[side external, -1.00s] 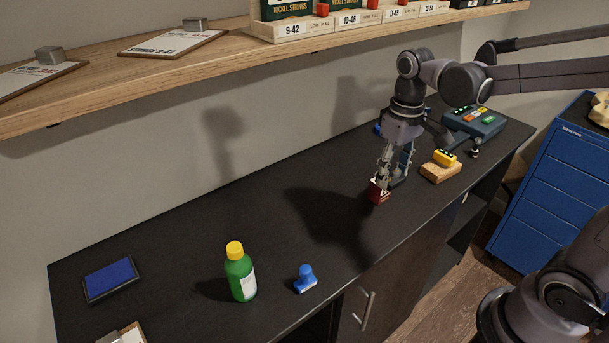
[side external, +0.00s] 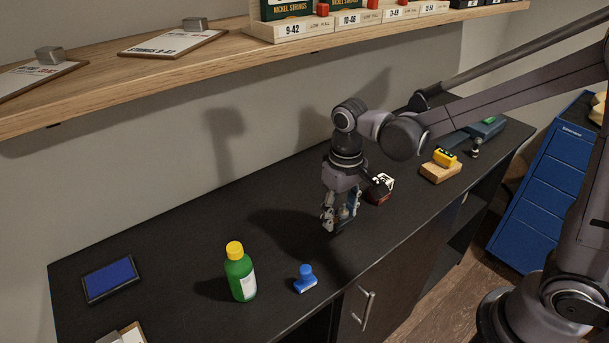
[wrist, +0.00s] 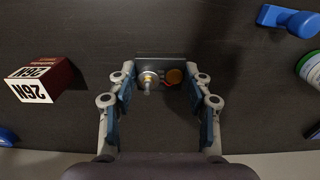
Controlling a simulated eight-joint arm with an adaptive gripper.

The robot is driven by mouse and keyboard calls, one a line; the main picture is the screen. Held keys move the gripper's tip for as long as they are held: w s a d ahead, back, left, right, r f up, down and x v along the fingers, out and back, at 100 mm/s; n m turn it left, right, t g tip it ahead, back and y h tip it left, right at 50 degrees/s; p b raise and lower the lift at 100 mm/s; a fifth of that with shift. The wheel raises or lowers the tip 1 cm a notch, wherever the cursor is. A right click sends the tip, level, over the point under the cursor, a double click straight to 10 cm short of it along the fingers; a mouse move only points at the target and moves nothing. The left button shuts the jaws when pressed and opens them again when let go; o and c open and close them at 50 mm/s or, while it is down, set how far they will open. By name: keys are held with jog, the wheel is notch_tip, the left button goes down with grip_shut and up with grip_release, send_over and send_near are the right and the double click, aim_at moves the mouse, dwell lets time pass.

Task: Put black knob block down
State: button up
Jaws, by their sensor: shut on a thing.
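The black knob block (wrist: 150,62), a small dark piece with a metal knob and a round orange-brown part on its face, sits between my fingertips in the wrist view. My gripper (wrist: 160,82) is shut on it. In the side view my gripper (side external: 340,222) points down, low over the middle of the black bench top (side external: 200,255). There the block is mostly hidden by the fingers, and I cannot tell whether it touches the bench.
A dark red box with a white label (side external: 379,190) stands just right of my gripper. A green bottle (side external: 240,275) and blue stamp (side external: 305,278) stand to the left. A yellow-topped wooden block (side external: 441,168) is farther right. A shelf (side external: 200,68) overhangs the back.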

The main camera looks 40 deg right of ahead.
aim_at(340, 214)
jog(key=shift+f, duration=1.6)
jog(key=shift+f, duration=0.1)
jog(key=o, duration=1.1)
jog(key=shift+o, duration=0.2)
